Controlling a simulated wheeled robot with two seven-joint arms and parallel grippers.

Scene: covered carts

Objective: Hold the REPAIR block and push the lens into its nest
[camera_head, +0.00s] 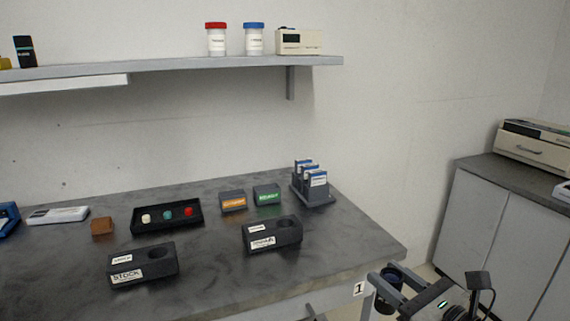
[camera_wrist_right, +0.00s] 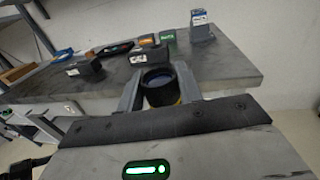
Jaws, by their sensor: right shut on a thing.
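My right gripper (camera_head: 392,283) is at the lower right in the head view, beyond the table's right edge. It is shut on the lens (camera_wrist_right: 158,86), a short black cylinder with dark bluish glass facing up and a yellowish lower part. In the wrist view it sits between the two grey fingers (camera_wrist_right: 158,92). A dark block with a round hole and white labels (camera_head: 272,234) stands on the table, apart from the gripper; its label is hard to read. A similar block marked STOCK (camera_head: 143,265) stands to its left. The nest appears empty. My left gripper is not in view.
Behind the blocks are a black tray (camera_head: 167,217) with coloured pieces, an orange-labelled box (camera_head: 232,201), a green-labelled box (camera_head: 267,194) and a card rack (camera_head: 313,186). A brown block (camera_head: 102,226) is further left. The table's front right corner (camera_head: 385,256) is clear.

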